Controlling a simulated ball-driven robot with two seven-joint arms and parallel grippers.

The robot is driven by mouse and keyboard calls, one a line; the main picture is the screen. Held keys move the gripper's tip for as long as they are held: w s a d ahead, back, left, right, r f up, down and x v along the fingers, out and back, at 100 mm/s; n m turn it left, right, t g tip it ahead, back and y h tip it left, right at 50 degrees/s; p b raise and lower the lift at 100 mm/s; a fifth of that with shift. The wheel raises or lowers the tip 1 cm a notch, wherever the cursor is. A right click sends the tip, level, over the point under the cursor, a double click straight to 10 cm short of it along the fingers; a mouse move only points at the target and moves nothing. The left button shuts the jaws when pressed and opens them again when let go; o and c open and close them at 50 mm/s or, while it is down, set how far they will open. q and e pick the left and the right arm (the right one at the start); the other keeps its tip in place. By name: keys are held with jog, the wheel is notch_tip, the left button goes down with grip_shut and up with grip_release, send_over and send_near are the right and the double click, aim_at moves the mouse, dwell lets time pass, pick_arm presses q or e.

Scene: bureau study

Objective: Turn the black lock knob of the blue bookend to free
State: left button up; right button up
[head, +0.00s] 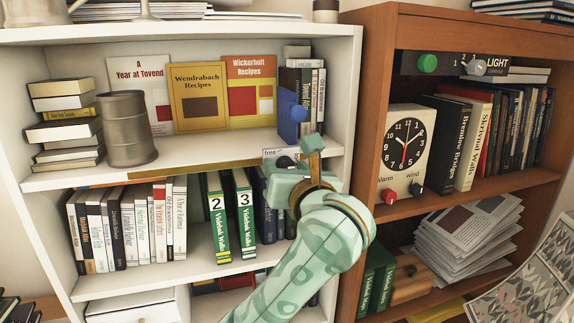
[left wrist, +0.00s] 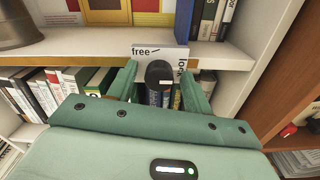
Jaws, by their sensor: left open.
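The blue bookend (head: 289,115) stands on the white shelf's upper board, at the right end of the recipe books. Below it, a pale plate (head: 272,153) marked "free" is at the board's front edge. In the left wrist view the plate (left wrist: 145,51) reads "free" at upper left and "lock" at right. The round black knob (left wrist: 158,72) shows in front of the plate, with a pale mark low on it. My left gripper (left wrist: 160,82) is open, with one finger on each side of the knob in that view. In the head view my left gripper (head: 294,166) partly hides the knob. Contact cannot be told.
A brown bookcase (head: 368,95) stands close on the right, with a clock (head: 406,150) on its shelf. A grey metal canister (head: 128,128) stands left on the upper board. Green binders (head: 243,212) and other books fill the shelf below.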

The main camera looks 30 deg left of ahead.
pick_arm(q)
jog(key=shift+s+r, duration=0.1)
jog(key=shift+s, duration=0.05)
jog(key=shift+d, duration=0.1)
jog(key=c, duration=1)
jog(key=shift+o, duration=0.2)
pick_arm(e)
jog(key=shift+s+d, duration=0.2)
jog(key=shift+d, duration=0.1)
jog(key=shift+f, duration=0.15)
pick_arm(q)
jog(key=shift+n+b, duration=9)
jog(key=shift+b, duration=1.5)
pick_arm(e)
notch_tip(320, 180, down, 21)
jog(key=shift+s, duration=0.35)
jog(key=shift+a, duration=0.1)
